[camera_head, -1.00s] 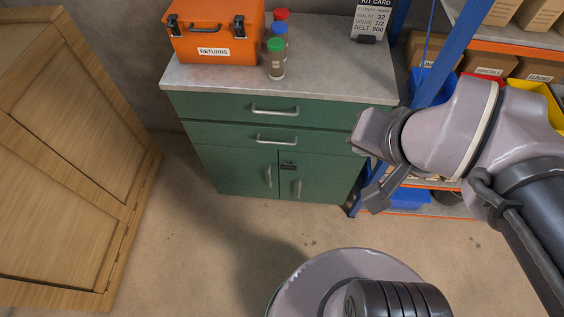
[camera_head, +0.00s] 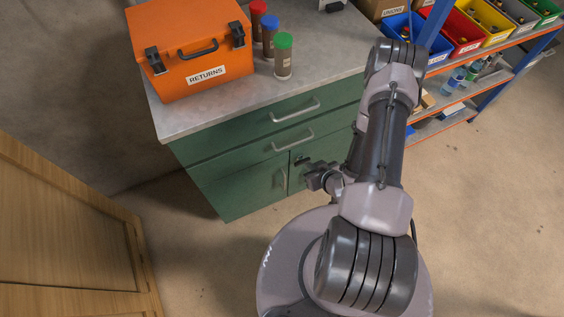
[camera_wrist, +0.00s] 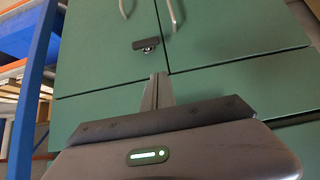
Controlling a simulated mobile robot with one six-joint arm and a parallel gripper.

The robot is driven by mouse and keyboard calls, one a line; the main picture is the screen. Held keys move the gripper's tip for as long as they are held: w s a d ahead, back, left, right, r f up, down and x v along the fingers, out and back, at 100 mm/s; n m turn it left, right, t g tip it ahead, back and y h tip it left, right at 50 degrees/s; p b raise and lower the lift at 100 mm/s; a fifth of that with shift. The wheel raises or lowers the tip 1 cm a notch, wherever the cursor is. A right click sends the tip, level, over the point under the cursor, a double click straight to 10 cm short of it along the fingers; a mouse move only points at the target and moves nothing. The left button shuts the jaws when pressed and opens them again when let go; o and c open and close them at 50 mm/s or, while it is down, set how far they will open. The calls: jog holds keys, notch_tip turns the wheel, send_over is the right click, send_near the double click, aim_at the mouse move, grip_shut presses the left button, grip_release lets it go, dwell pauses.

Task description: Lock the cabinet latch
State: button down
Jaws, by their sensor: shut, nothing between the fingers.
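The cabinet latch is a small dark piece with a bright metal part; it shows in the wrist view (camera_wrist: 147,44) beside the seam between the two green doors. In the head view the latch (camera_head: 302,160) is small, just above my gripper. The green cabinet (camera_head: 235,187) has two lower doors with upright bar handles. My gripper (camera_head: 314,178) is in front of the doors, shut and empty. In the wrist view my shut fingers (camera_wrist: 158,80) point toward the latch, with a gap in the picture between them. I cannot tell how the latch is set.
An orange case (camera_head: 190,45) and several capped jars stand on the grey worktop (camera_head: 210,112). A shelf rack with coloured bins (camera_head: 462,32) is at the right. A wooden door panel (camera_head: 60,230) is at the left. Bare floor lies between it and the cabinet.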

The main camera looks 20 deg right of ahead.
jog(key=shift+s+f, duration=0.1)
jog(key=shift+s, duration=0.05)
jog(key=b, duration=0.5)
send_over(299, 165)
jog(key=s+a, duration=0.1)
jog(key=s, duration=0.1)
notch_tip(299, 165, down, 8)
notch_tip(299, 165, down, 2)
jog(key=shift+w+f+b, duration=0.1)
jog(key=shift+f+b, duration=0.15)
jog(key=shift+b, duration=0.6)
jog(key=shift+f, duration=0.3)
jog(key=shift+a, duration=0.1)
